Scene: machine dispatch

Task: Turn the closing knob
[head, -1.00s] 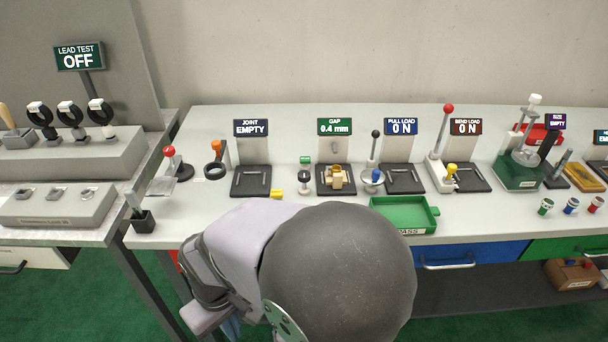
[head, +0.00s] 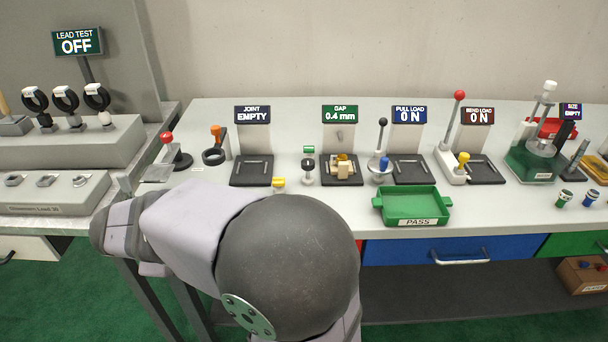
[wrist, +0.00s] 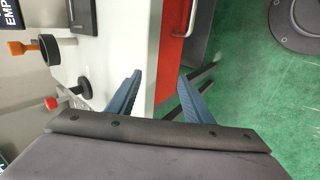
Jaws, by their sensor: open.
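The gap station (head: 340,168) reads 0.4 mm and holds a small tan-and-brass piece on its black base. A small green-topped knob on a stand (head: 308,164) is just left of it, and a yellow knob (head: 279,184) sits at the bench front. I cannot tell which one is the closing knob. In the wrist view my gripper (wrist: 160,74) is open and empty, its blue fingers over the bench's front edge and a red drawer front. It is apart from these knobs. In the head view the gripper cannot be made out.
A red-ball lever (head: 167,138) and an orange-handled ring tool (head: 215,145) stand on the left bench; they also show at the wrist view's left. A green PASS tray (head: 412,190) lies right of the gap station. Pull and bend load levers stand farther right.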

